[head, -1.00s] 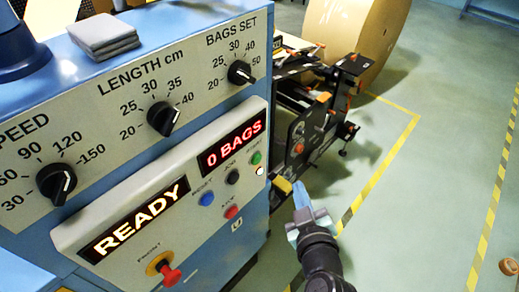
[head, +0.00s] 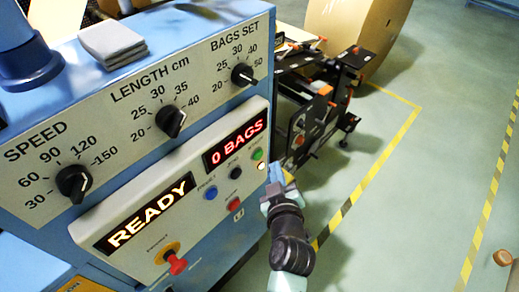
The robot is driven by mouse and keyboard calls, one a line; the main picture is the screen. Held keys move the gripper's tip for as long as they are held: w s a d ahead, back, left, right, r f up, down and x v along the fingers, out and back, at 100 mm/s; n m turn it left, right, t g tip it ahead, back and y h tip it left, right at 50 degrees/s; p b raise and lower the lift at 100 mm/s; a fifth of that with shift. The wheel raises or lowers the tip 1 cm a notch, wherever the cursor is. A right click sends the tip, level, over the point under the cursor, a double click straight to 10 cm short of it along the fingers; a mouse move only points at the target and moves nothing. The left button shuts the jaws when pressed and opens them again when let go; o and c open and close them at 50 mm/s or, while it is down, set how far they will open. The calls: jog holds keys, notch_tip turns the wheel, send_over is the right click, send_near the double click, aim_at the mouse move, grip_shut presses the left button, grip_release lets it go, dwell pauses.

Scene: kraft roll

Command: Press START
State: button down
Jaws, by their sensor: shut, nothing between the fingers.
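The green START button (head: 257,154) is at the upper right of the pale control panel (head: 190,226), below the red "0 BAGS" display (head: 236,143). A small lit lamp (head: 261,166) glows just under it. My gripper (head: 274,166) is shut and empty, just right of the button and lamp, by the panel's right edge. It appears apart from the button, though the depth between them is hard to tell. The fingertips are partly lost against the blue machine side.
A blue button (head: 210,193), a black button (head: 236,174) and a red button (head: 233,204) sit near START. A red mushroom knob (head: 177,264) juts out lower left. A "READY" display (head: 146,214) is lit. Dark roll-stand framework (head: 312,110) stands behind my gripper.

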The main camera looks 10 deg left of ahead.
aim_at(258, 155)
jog(key=shift+w+a, duration=0.65)
jog(key=shift+a, duration=0.2)
jog(key=shift+a, duration=0.15)
dwell(1.4)
jog(key=shift+w+a, duration=0.25)
